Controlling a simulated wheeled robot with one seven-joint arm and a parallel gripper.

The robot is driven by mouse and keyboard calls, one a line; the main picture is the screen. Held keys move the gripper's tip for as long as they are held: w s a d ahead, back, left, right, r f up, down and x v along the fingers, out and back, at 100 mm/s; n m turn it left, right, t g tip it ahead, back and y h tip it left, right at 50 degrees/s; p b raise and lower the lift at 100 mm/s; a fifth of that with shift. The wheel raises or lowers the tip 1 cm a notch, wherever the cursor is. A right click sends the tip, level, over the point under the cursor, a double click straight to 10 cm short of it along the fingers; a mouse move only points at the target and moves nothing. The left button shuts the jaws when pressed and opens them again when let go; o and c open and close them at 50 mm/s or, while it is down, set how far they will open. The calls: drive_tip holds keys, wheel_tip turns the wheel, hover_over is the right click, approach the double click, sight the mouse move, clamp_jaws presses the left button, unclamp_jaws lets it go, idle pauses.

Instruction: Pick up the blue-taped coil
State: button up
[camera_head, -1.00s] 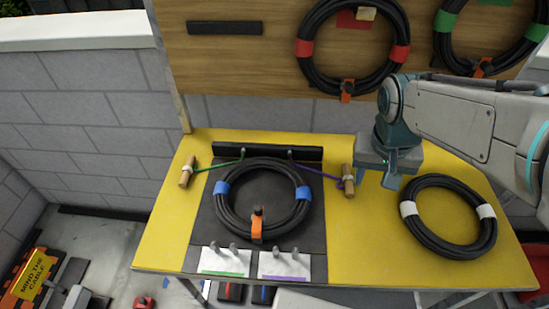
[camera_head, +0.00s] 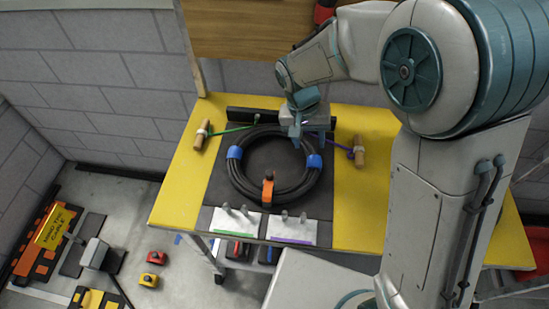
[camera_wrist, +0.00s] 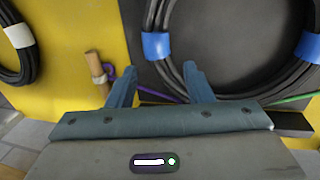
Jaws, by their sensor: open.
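The blue-taped coil (camera_head: 240,182) is a black cable ring with two blue tape bands and an orange clip at its front. It lies on the dark mat (camera_head: 222,205) on the yellow table. In the wrist view the coil (camera_wrist: 178,75) shows at the top, with one blue band just above my fingers. My gripper (camera_head: 302,140) is over the coil's back right part in the head view.
A wooden peg (camera_head: 359,152) with purple cord stands right of the coil, another peg (camera_head: 202,135) with green cord left. A black bar (camera_head: 240,115) runs behind. White cards (camera_head: 236,220) with metal pins lie in front. A white-taped coil (camera_wrist: 14,45) shows in the wrist view.

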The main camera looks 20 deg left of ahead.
sight(311, 158)
drive_tip(key=f, duration=0.2)
drive_tip(key=d+f+p, duration=0.1)
drive_tip(key=f, duration=0.5)
drive_tip(key=shift+w+d+f+p, duration=0.1)
drive_tip(key=shift+w+d+p, duration=0.05)
drive_tip(key=shift+d+p, duration=0.2)
clamp_jaws()
drive_tip(key=shift+a, duration=0.1)
